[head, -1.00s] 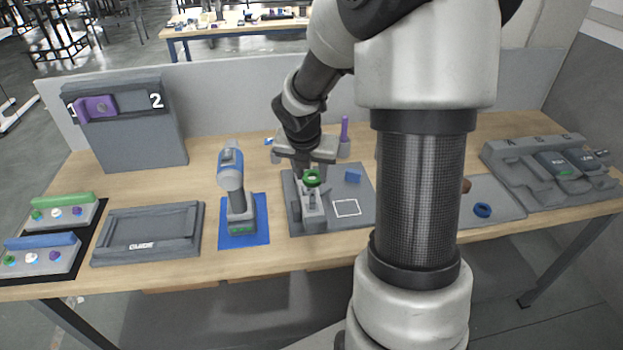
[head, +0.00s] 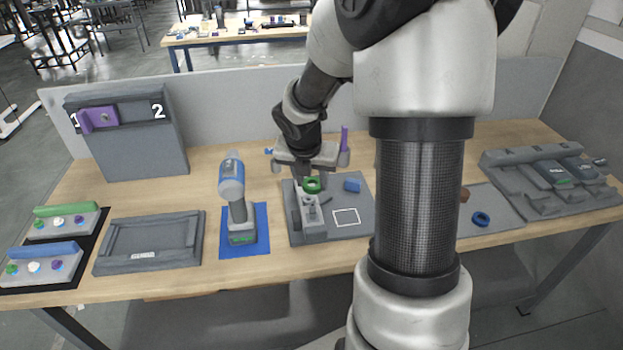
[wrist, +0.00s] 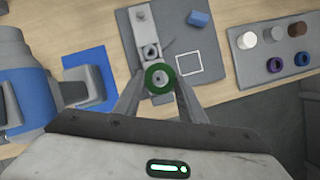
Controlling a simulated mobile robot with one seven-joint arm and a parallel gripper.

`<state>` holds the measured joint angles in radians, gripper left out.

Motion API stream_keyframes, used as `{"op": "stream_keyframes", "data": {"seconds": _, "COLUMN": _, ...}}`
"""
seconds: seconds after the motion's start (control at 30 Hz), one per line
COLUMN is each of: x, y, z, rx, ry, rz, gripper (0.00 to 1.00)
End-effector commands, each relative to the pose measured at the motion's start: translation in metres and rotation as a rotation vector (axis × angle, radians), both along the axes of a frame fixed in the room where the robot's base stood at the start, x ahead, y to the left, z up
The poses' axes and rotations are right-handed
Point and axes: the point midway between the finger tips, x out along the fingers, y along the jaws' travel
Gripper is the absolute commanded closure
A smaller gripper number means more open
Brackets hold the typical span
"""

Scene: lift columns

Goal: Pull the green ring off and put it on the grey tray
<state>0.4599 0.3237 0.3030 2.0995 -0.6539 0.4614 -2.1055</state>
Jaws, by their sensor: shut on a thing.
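The green ring (head: 312,185) is between the fingertips of my gripper (head: 312,174), which is shut on it. In the wrist view the ring (wrist: 148,80) sits at the fingertips and looks nearer the camera than the board below. A grey fixture (head: 311,227) stands on a grey board beside and below the ring; I cannot tell whether the ring is fully clear of it. A flat grey tray (wrist: 244,68) lies to the right in the wrist view, with several cylinders and rings on it. In the head view my arm hides part of that tray (head: 500,208).
The grey board (head: 372,222) carries a blue block (head: 352,186) and a white square outline. A blue and grey power drill (head: 232,180) stands upright on a blue mat at the left. A purple peg (head: 344,138) stands behind. A grey slotted rack (head: 545,175) is far right.

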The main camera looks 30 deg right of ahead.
Motion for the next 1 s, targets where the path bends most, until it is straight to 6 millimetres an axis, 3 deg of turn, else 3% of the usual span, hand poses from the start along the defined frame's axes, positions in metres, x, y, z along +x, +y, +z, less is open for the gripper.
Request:
{"op": "stream_keyframes", "data": {"seconds": 0.43, "x": 0.0, "y": 0.0, "z": 0.003, "rx": 0.0, "ry": 0.0, "rz": 0.0, "gripper": 0.9}}
{"op": "stream_keyframes", "data": {"seconds": 1.0, "x": 0.0, "y": 0.0, "z": 0.028, "rx": 0.0, "ry": 0.0, "rz": 0.0, "gripper": 0.9}}
